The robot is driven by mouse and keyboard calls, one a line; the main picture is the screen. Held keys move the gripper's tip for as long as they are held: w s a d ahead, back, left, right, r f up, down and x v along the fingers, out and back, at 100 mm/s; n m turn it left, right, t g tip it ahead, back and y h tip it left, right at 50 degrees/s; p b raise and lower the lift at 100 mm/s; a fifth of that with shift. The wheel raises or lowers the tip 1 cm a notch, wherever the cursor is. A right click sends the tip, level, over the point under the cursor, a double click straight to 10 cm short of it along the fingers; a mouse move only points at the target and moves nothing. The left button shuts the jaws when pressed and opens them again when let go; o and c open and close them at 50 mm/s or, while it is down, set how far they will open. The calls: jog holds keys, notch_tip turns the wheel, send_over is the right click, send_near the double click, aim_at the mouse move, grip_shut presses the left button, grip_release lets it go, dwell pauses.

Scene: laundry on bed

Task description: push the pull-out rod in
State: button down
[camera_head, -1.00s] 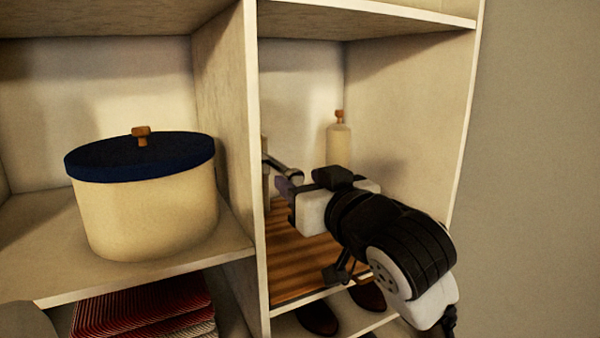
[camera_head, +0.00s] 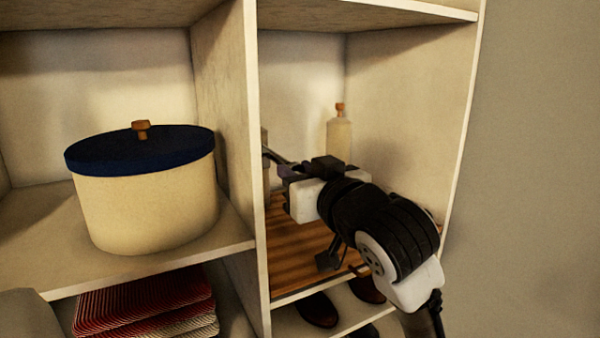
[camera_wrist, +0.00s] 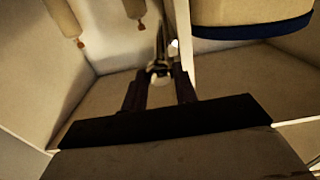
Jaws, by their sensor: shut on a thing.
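The pull-out rod (camera_head: 272,155) is a thin dark bar at the left side of the right-hand shelf compartment. It also shows in the wrist view (camera_wrist: 160,45), running away from between my fingers. My gripper (camera_head: 285,171) reaches into this compartment from the right front. Its two dark fingers (camera_wrist: 160,74) are closed around the near end of the rod, where a pale rounded part shows between them. The far end of the rod and its mount are hard to make out, and the gripper's body partly hides the rod in the head view.
A cream bottle (camera_head: 339,140) with a wooden stopper stands at the compartment's back. The upright partition (camera_head: 229,110) is close on the left, with a blue-lidded pot (camera_head: 145,205) beyond it. A slatted wooden board (camera_head: 290,255) lies below, with shoes (camera_head: 317,310) underneath.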

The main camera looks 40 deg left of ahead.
aim_at(288, 161)
jog(key=x, duration=0.4)
jog(key=shift+w+a, duration=0.1)
jog(key=shift+r, duration=0.1)
jog(key=c, duration=1.5)
grip_release()
jog(key=o, duration=0.4)
jog(key=shift+a, duration=0.15)
jog(key=b+v, duration=0.2)
jog(key=v, duration=1.2)
jog(key=shift+b, duration=0.3)
